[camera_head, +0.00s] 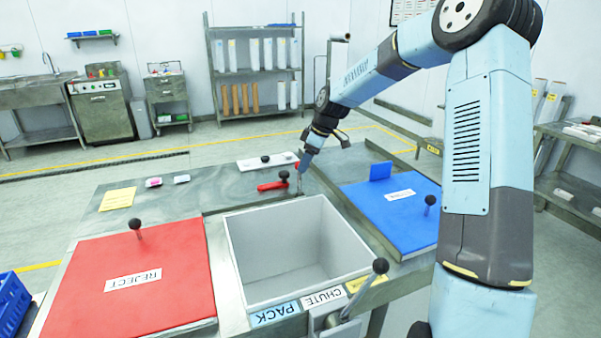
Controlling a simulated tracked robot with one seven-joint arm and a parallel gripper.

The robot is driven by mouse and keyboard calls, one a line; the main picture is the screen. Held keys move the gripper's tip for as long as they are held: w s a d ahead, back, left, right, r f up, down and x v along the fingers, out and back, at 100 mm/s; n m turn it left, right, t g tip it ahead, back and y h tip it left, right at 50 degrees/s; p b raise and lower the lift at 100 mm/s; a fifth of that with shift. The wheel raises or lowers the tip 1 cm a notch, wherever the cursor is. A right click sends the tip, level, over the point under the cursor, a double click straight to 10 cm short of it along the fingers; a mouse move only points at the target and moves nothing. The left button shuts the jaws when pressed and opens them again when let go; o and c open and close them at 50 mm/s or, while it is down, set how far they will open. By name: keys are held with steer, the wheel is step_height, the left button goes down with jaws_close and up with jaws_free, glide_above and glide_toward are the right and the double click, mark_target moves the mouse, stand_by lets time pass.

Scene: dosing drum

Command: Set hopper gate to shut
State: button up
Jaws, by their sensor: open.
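No part in view carries a readable hopper gate label. A red lever (272,186) with a black knob lies on the table behind the open grey bin (233,250). A white plate (250,164) with black knobs lies just behind it. My gripper (301,172) points down just right of the red lever's knob. It is open and seems to hold nothing; whether it touches the lever I cannot tell. A metal lever with a black knob (380,266) stands at the bin's front, by the CHUTE label (323,297) and the PACK label (275,314).
A red REJECT lid (175,255) with an upright knob lies left of the bin. A blue lid (385,222) with a knob and a raised blue tab lies right. A yellow note (118,199) and small items lie at the back left. My arm covers the right side.

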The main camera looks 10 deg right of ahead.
steer(key=v, duration=0.7)
steer(key=shift+d+r, duration=0.2)
steer(key=shift+s, duration=0.2)
